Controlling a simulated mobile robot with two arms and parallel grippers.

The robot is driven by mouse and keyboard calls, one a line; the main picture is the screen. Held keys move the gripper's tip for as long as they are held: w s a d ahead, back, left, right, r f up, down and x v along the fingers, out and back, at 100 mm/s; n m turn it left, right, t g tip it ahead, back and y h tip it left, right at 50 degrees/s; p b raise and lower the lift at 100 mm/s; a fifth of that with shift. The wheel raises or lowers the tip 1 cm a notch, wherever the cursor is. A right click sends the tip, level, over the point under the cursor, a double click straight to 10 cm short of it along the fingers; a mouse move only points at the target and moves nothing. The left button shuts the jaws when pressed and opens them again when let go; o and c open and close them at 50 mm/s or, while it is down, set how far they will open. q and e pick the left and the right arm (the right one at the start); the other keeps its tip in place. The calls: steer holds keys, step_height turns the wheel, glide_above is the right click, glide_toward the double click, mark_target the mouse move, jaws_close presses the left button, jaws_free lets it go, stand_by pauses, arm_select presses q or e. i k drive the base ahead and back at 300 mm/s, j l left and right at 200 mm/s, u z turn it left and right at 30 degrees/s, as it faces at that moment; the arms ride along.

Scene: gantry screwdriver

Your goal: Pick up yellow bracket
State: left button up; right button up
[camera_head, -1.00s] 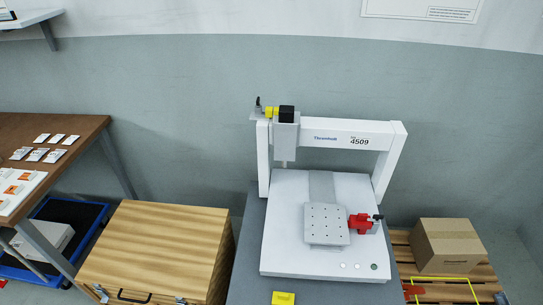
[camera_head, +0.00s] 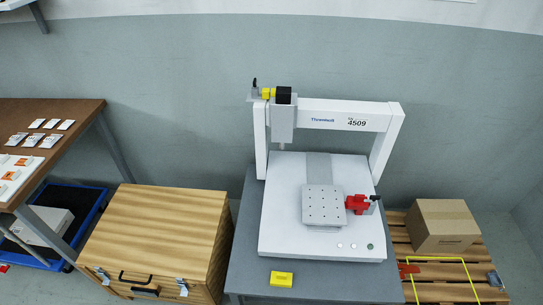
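A small yellow block-like piece (camera_head: 281,279), which looks like the yellow bracket, lies on the grey table (camera_head: 315,287) near its front edge, in front of the white gantry machine (camera_head: 320,247). Nothing touches it. Another yellow part (camera_head: 268,93) sits high on the gantry's upper left, beside a black block. Neither of my grippers shows in the head view.
A red clamp (camera_head: 357,204) sits beside the perforated grey plate (camera_head: 323,205) on the machine. A wooden case (camera_head: 158,235) stands left of the table. A cardboard box (camera_head: 441,226) rests on a pallet at right. The table's front strip is mostly clear.

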mark_target(278, 279)
steer(key=k+l, duration=0.85)
steer(key=i+l+u, duration=0.05)
